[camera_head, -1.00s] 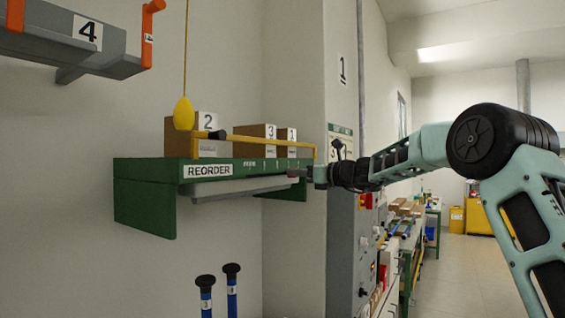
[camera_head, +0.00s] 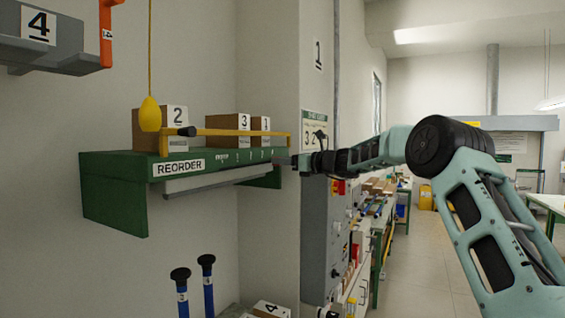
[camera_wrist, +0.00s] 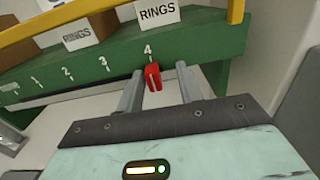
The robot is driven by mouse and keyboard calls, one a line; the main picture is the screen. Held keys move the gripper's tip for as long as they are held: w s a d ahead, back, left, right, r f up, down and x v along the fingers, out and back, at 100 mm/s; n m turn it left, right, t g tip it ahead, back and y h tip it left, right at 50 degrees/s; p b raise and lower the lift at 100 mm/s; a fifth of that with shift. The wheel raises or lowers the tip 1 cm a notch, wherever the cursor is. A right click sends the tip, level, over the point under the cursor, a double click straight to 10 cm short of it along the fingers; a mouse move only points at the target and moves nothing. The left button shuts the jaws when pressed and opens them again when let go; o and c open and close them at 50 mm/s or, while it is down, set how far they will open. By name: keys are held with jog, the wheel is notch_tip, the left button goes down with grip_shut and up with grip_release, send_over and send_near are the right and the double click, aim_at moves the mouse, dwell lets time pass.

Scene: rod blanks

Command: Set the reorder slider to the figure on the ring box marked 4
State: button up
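The reorder scale runs along the front of a green shelf (camera_head: 110,160) labelled REORDER (camera_head: 178,167). In the wrist view its marks 1, 2, 3 and 4 show on the green front (camera_wrist: 120,55). The red slider (camera_wrist: 153,78) stands just below the 4 mark. My gripper (camera_wrist: 158,80) is open, with one finger on each side of the slider and gaps visible. In the head view my gripper (camera_head: 288,160) is at the shelf's right end. A box marked 4 (camera_head: 268,309) is cut off at the bottom edge; no other figure on it is readable.
Boxes marked 2 (camera_head: 176,120), 3 (camera_head: 243,125) and 1 (camera_head: 265,124) stand on the shelf behind a yellow rail (camera_head: 225,132). A yellow pull (camera_head: 150,115) hangs on a cord in front. A grey cabinet (camera_head: 315,240) stands below right. Blue-handled tools (camera_head: 208,285) stand below.

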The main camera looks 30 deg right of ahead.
jog(key=shift+a, duration=0.15)
jog(key=b+v, duration=0.7)
jog(key=v, duration=1)
jog(key=shift+s+b, duration=0.2)
jog(key=shift+b, duration=0.2)
